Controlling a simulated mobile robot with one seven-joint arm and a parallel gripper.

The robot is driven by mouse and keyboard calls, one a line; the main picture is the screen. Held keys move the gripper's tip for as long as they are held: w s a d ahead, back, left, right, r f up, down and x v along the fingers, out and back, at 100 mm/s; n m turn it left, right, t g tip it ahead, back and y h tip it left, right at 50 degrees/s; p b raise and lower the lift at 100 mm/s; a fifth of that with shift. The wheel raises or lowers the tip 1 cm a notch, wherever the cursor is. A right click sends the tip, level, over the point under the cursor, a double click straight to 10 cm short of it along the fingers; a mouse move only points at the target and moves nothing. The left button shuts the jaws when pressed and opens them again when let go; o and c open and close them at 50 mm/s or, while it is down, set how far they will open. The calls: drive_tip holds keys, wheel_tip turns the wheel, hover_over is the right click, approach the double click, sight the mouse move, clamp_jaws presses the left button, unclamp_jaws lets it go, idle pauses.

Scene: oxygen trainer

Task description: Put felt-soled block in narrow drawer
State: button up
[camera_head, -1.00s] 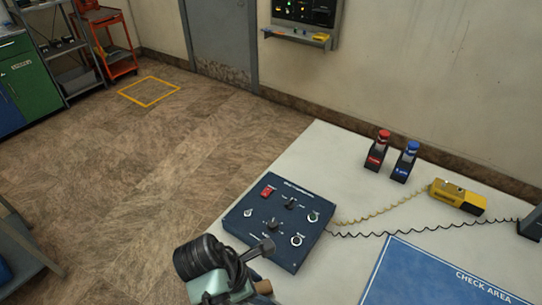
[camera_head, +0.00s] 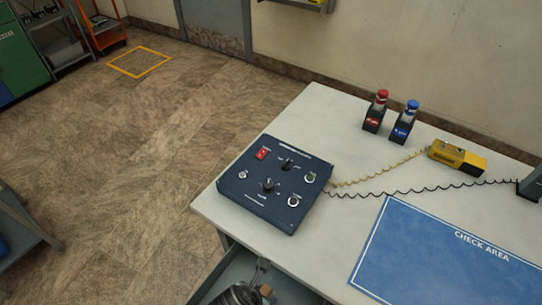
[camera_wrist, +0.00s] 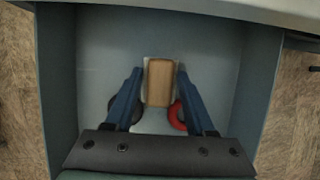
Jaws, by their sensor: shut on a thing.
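The felt-soled block (camera_wrist: 160,82) is a tan-brown block with a pale edge, seen in the wrist view between my gripper's blue fingers. My gripper (camera_wrist: 160,72) is shut on it, over the floor of the open narrow drawer (camera_wrist: 258,80). I cannot tell whether the block touches the drawer floor. In the head view, the drawer (camera_head: 213,287) is pulled out below the table's front edge. A small tan part of the block (camera_head: 267,291) shows there beside my dark wrist, at the bottom edge.
A red ring (camera_wrist: 177,117) and a dark ring (camera_wrist: 122,107) lie in the drawer near the fingers. The tabletop (camera_head: 330,225) overhangs the drawer. On it are a blue control panel (camera_head: 275,184), red and blue bottles, a yellow device (camera_head: 457,158) and a blue check-area mat (camera_head: 440,255).

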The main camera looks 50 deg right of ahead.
sight(274, 283)
drive_tip(key=shift+d+f, duration=0.1)
drive_tip(key=shift+f, duration=0.75)
drive_tip(key=d, duration=0.4)
drive_tip(key=shift+w+f, duration=0.15)
drive_tip(key=shift+f, duration=0.45)
drive_tip(key=shift+f, duration=0.15)
drive_tip(key=o, duration=1.3)
drive_tip(key=shift+o, duration=0.2)
drive_tip(key=shift+r, duration=0.25)
drive_tip(key=p+v, duration=0.1)
drive_tip(key=v, duration=0.5)
drive_tip(key=p+v, duration=0.1)
drive_tip(key=v, duration=0.5)
drive_tip(key=shift+a+f, duration=0.1)
